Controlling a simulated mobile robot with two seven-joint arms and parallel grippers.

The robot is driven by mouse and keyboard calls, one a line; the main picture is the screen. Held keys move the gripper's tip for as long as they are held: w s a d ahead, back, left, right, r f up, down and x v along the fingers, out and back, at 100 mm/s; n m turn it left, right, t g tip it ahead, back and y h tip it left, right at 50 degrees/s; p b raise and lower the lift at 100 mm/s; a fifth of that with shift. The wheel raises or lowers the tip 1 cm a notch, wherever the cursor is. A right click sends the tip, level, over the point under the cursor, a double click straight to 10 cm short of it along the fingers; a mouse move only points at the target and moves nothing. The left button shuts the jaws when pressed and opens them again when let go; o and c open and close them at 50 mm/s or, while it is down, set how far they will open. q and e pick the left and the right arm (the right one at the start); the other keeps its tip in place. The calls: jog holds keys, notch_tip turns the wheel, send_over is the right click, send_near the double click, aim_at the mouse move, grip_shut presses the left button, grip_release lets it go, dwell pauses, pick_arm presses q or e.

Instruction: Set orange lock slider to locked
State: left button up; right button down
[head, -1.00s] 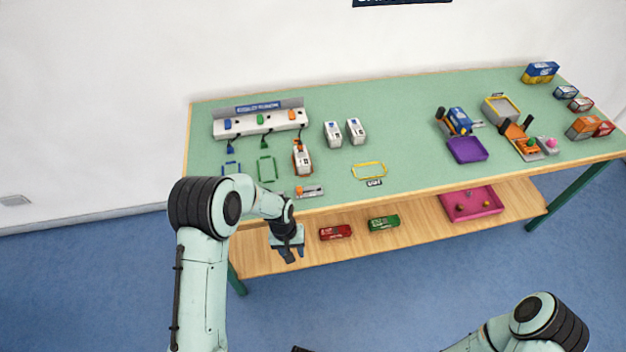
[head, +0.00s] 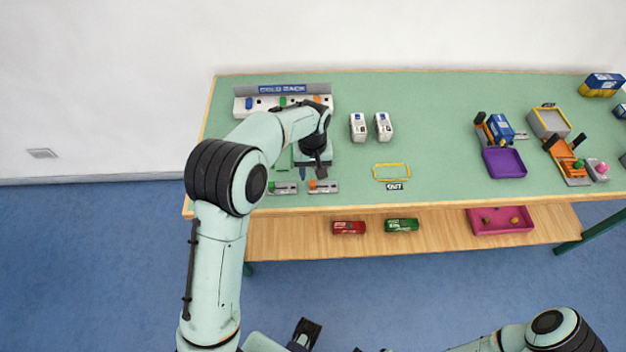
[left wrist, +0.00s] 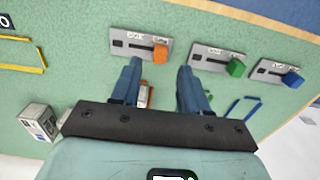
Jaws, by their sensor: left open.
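The orange lock slider (head: 325,187) is a grey plate with a slot and an orange knob, near the table's front edge in the head view. Its knob sits at the left end of the slot there. In the left wrist view the orange knob (left wrist: 160,53) is at the right end of the slot; the labels are too blurred to read. My left gripper (head: 318,170) is open and empty, just behind the plate in the head view. In the left wrist view its two blue fingers (left wrist: 159,70) straddle the line to the knob, apart from it.
Beside it is a green lock slider (left wrist: 235,68), then a blue one (left wrist: 292,79). A white rack (head: 248,110) stands behind my arm. Two white packs (head: 358,127) and a yellow outline (head: 392,172) lie to the right. The table's front strip between them is clear.

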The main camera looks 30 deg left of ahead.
aim_at(313, 183)
pick_arm(q)
jog(key=shift+f, duration=2.2)
pick_arm(e)
jog(key=shift+s+f, duration=0.1)
jog(key=shift+f, duration=0.05)
pick_arm(q)
jog(key=shift+c, duration=0.3)
